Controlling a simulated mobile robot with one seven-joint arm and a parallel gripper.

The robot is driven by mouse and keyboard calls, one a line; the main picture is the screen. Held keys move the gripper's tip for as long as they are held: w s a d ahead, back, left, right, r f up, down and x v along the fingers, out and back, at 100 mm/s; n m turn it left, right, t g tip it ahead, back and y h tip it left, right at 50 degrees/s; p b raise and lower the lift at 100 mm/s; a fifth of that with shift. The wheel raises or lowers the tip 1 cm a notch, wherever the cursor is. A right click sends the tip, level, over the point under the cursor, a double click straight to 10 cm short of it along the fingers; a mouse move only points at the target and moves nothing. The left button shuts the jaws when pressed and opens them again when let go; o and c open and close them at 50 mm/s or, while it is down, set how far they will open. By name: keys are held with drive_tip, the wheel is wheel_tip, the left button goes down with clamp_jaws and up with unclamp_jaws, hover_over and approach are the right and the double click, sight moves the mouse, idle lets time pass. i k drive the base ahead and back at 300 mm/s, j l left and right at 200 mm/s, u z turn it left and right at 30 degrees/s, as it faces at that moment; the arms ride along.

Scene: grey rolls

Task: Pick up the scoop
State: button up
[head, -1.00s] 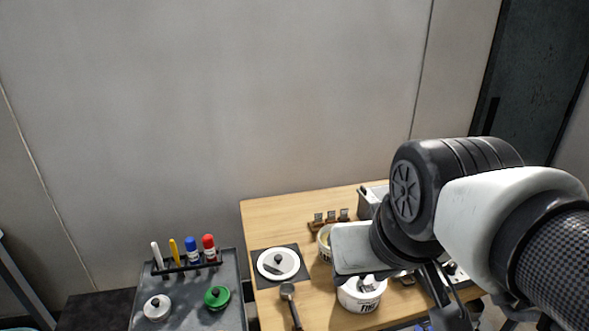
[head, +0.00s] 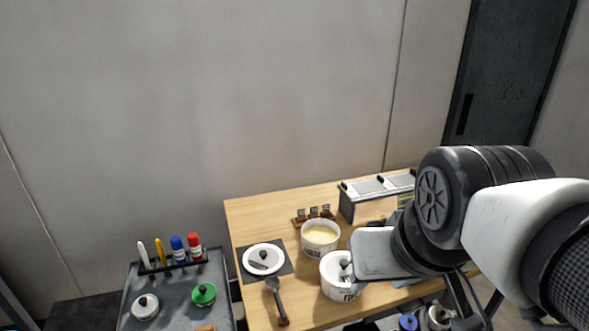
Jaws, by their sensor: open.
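A dark scoop (head: 276,299) lies on the wooden table (head: 246,216) near its left front, bowl toward the back and handle toward the front. In the head view it is in plain sight, with nothing touching it. My gripper (head: 466,299) is at the lower right, beyond the white tub (head: 333,285) and well to the right of the scoop. My own arm covers much of it, so its fingers show only in part. It is open, and I see nothing held in it.
A tub of yellowish contents (head: 320,232) and a grey metal box (head: 351,207) stand behind. A grey cart (head: 170,308) with markers and lids stands left.

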sight(271, 285)
drive_tip(key=z, duration=1.3)
drive_tip(key=u, duration=1.75)
drive_tip(key=z, duration=1.15)
drive_tip(key=i+j+u, duration=0.1)
drive_tip(key=u, duration=0.3)
drive_tip(key=i+j+u, duration=0.1)
drive_tip(key=u, duration=0.3)
drive_tip(key=i+u, duration=0.1)
drive_tip(key=u, duration=0.3)
